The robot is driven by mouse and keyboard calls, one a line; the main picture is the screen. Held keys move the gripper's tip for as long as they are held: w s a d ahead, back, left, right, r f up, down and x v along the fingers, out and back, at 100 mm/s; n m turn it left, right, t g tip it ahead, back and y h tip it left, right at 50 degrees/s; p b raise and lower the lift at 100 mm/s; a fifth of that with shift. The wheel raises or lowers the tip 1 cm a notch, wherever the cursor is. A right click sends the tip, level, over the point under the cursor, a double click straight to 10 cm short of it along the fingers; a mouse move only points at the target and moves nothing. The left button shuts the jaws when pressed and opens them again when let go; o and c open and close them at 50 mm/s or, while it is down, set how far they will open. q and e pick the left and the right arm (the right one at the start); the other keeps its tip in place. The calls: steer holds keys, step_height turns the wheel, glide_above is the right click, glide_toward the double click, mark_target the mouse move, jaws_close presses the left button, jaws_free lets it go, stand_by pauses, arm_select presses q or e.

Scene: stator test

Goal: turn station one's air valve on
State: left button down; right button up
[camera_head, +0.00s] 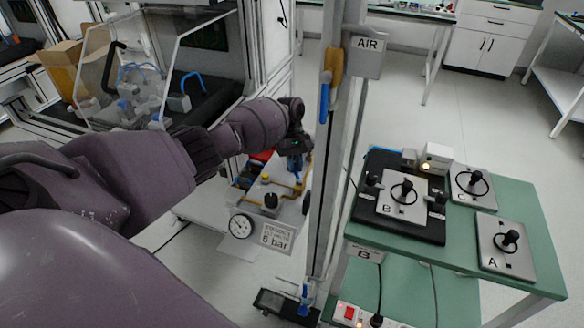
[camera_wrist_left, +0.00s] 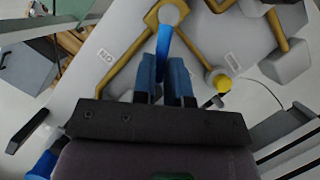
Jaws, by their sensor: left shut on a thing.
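The air board (camera_head: 262,199) of pale panel and yellow pipes stands left of the metal post, with a round gauge (camera_head: 241,226) and a "6 bar" sign (camera_head: 277,236). My left gripper (camera_head: 296,158) reaches down over its upper end. In the left wrist view, a blue valve lever (camera_wrist_left: 163,46) runs from a round pivot (camera_wrist_left: 168,15) on the yellow pipe down between my left fingertips (camera_wrist_left: 165,72). The fingers are shut on the lever's free end. Small labels sit on the panel either side of the lever (camera_wrist_left: 104,55), too small to read surely. My right gripper is not in view.
A metal post (camera_head: 336,170) with an "AIR" sign (camera_head: 369,44) stands just right of the gripper. A green table (camera_head: 455,255) with plates A, B and C is further right. A clear-walled enclosure (camera_head: 165,60) stands behind my left arm.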

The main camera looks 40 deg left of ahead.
arm_select(q)
steer(key=m, duration=0.1)
steer(key=w+d+m+g+y, duration=0.1)
steer(key=m, duration=0.1)
steer(key=shift+d+f+m+b, duration=0.2)
steer(key=shift+m+b, duration=0.1)
steer(key=shift+b, duration=0.1)
steer(key=shift+w+d+r+m+y, duration=0.15)
steer(key=shift+d+m+y, duration=0.2)
steer(key=shift+m, duration=0.5)
steer(key=shift+w+d+m+y, duration=0.15)
steer(key=shift+d+m+y, duration=0.15)
steer(key=shift+m, duration=0.55)
steer(key=shift+d, duration=0.1)
steer(key=c, duration=1.1)
jaws_free()
steer(key=shift+c, duration=0.2)
steer(key=shift+w+r, duration=0.1)
